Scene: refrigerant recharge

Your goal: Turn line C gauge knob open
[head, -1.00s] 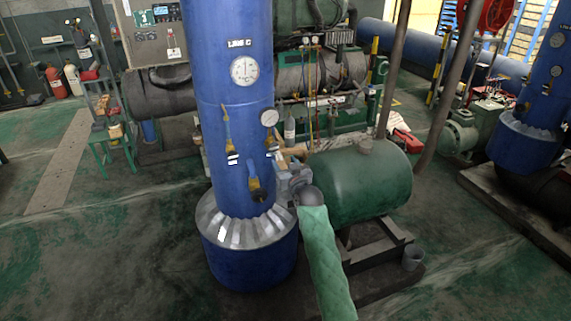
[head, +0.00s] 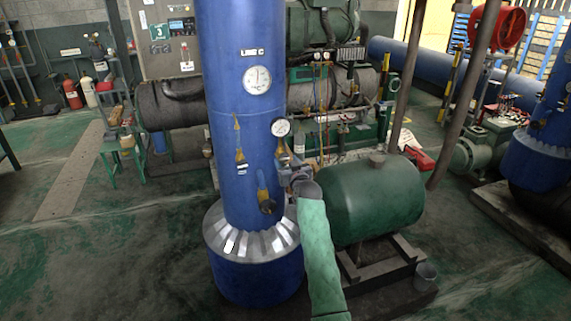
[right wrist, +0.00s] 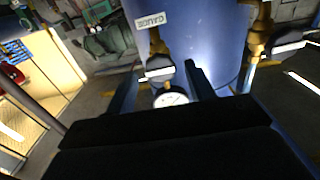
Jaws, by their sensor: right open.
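The blue column labelled LINE C (head: 227,110) stands in the middle of the head view, with a large round dial (head: 257,80) on its front. A smaller gauge (head: 280,127) sits on its right side. My right gripper (head: 285,156) is just below this gauge, close to the column. In the right wrist view, the gripper (right wrist: 160,90) is open, one finger on each side of the small gauge (right wrist: 171,99). A valve with a pale knob or handle (right wrist: 159,67) shows beyond the fingertips, below a GAUGE tag (right wrist: 151,21). Contact with it cannot be told. My left gripper is out of view.
Brass fittings with yellow handles (head: 239,155) are on the column's front. Another brass valve (right wrist: 259,40) is to the right in the wrist view. A green tank (head: 372,200) stands close to the right of my arm. Open floor lies at left.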

